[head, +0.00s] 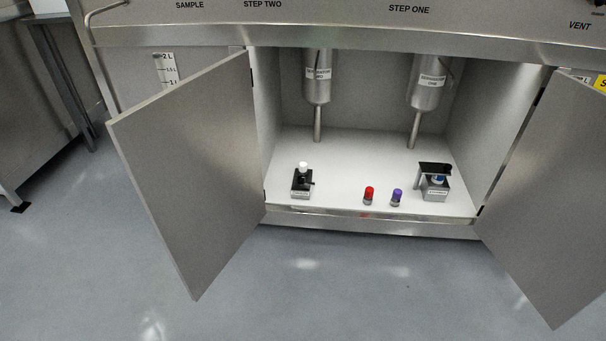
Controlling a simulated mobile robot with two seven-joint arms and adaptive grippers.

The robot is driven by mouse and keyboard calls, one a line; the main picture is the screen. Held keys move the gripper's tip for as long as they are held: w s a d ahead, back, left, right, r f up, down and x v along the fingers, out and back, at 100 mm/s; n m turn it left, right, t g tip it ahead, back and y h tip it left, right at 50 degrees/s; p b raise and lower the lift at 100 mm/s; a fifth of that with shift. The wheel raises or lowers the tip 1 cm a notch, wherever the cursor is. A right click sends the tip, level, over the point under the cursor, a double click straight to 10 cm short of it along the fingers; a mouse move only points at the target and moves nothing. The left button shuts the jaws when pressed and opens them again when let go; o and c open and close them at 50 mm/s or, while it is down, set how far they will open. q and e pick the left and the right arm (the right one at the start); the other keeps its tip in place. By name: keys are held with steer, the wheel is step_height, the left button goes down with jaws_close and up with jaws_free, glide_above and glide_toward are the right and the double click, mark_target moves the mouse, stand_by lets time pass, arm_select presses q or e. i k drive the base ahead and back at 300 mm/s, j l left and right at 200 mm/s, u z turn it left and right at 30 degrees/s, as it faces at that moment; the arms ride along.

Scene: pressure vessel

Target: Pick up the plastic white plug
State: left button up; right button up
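A small white plug (303,166) stands on top of a black-and-grey device (302,183) on the left side of the cabinet floor. It looks upright; whether it is seated in the device or only rests on it is too small to tell. Neither of my grippers is in the head view, and nothing touches the plug.
Two metal vessels (318,84) (426,90) hang above. Open doors (190,165) (545,200) flank the opening. The floor in front is clear.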

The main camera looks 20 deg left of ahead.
mark_target(302, 165)
steer(key=i+l+u, duration=0.35)
steer(key=i+l, duration=0.25)
steer(key=i, duration=0.45)
steer(key=i+l+u, duration=0.35)
steer(key=i+l, duration=0.55)
